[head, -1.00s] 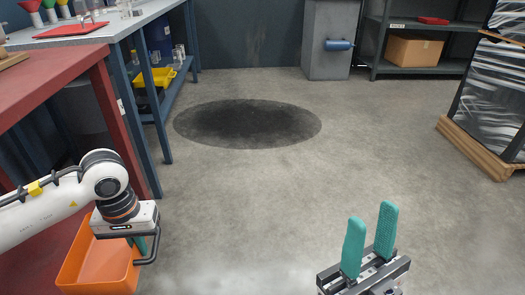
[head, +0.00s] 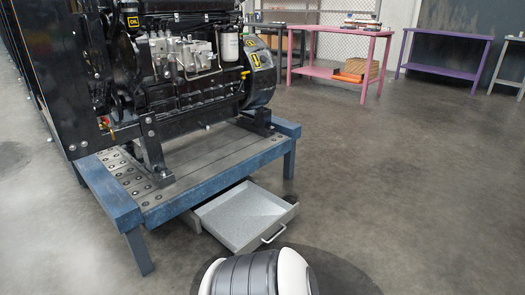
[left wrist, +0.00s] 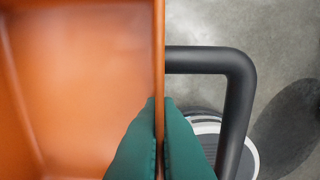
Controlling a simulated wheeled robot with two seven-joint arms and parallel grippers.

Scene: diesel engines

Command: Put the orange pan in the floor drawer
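The orange pan (left wrist: 80,70) fills the left half of the left wrist view. My left gripper (left wrist: 160,105) has its green fingers shut on the pan's wall, one finger on each side. The pan and both grippers are outside the head view. The floor drawer (head: 245,215) is a grey, shallow tray standing open under the blue engine stand, with a handle (head: 273,234) on its front. It looks empty. My right gripper shows in neither current view.
The blue stand (head: 205,180) carries a black diesel engine (head: 190,70), with a leg (head: 138,252) left of the drawer. Pink (head: 340,50) and purple (head: 440,58) tables stand far back. Open floor (head: 390,170) lies to the right of the drawer.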

